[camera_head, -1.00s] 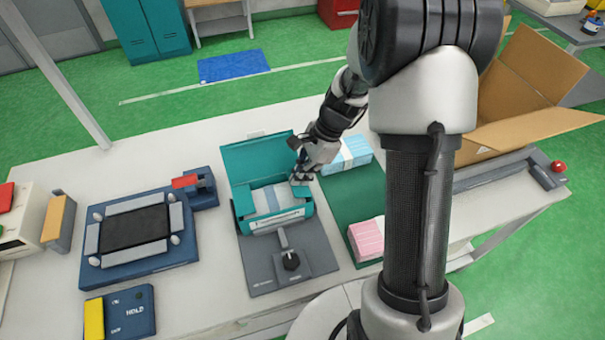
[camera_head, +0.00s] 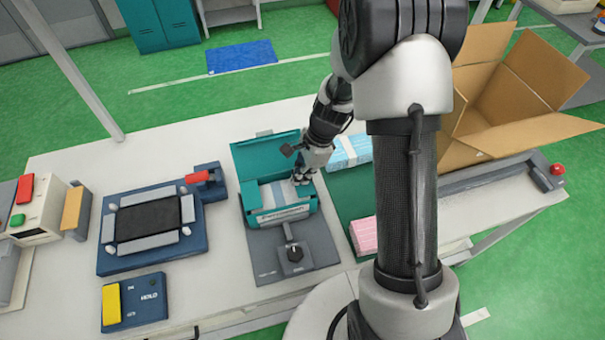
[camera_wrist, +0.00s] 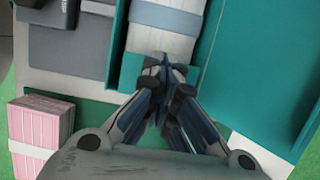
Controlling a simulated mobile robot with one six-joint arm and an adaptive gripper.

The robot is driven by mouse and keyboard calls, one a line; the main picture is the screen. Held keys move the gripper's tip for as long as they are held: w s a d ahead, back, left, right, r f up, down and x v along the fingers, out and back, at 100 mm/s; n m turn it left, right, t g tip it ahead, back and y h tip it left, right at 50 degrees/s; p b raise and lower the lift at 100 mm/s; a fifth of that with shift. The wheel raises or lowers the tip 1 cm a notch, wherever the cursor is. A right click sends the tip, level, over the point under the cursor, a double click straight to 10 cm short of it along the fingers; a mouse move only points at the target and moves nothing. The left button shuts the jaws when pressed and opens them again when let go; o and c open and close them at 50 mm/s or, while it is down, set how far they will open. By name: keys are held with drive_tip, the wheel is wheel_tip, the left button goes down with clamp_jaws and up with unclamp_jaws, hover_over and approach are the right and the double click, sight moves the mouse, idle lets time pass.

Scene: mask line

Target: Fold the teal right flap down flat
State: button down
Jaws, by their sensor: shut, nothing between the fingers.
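The open teal carton (camera_head: 283,213) sits on a grey fixture, its large lid (camera_head: 262,155) standing up at the back. A white and pale-blue mask stack (camera_head: 272,193) lies inside; it also shows in the wrist view (camera_wrist: 165,35). The teal right flap (camera_wrist: 131,72) seems turned inward over the near end of the stack. My gripper (camera_head: 302,180) is shut and empty, over this flap at the carton's right end. In the wrist view my fingers (camera_wrist: 160,95) cover the flap's middle, so I cannot tell whether it lies fully flat or is touched.
A dark lever with a knob (camera_head: 294,252) stands in front of the carton. Pink packs (camera_head: 363,236) and blue packs (camera_head: 351,150) lie to the right on a green mat. A blue press fixture (camera_head: 115,262) is left. A large cardboard box (camera_head: 545,135) stands at the right.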

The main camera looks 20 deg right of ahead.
drive_tip(key=shift+d, duration=0.15)
drive_tip(key=shift+d+r+p, duration=0.2)
drive_tip(key=shift+d+p, duration=0.15)
drive_tip(key=shift+d, duration=0.3)
drive_tip(key=s+a+r+n+t+p, duration=0.1)
drive_tip(key=s+r+n+p, duration=0.15)
drive_tip(key=r, duration=0.85)
drive_tip(key=s+a+r+n+p, duration=0.1)
drive_tip(key=r+n+p, duration=0.15)
drive_tip(key=r, duration=0.85)
drive_tip(key=s+r+n+t+h+b, duration=0.1)
drive_tip(key=s+r+n, duration=0.2)
drive_tip(key=s+n, duration=0.3)
drive_tip(key=s+r+n+t+h+b, duration=0.2)
drive_tip(key=s+r+n, duration=0.2)
drive_tip(key=s+n, duration=0.3)
drive_tip(key=s, duration=0.5)
drive_tip(key=shift+r+t, duration=0.3)
drive_tip(key=c, duration=2.3)
unclamp_jaws()
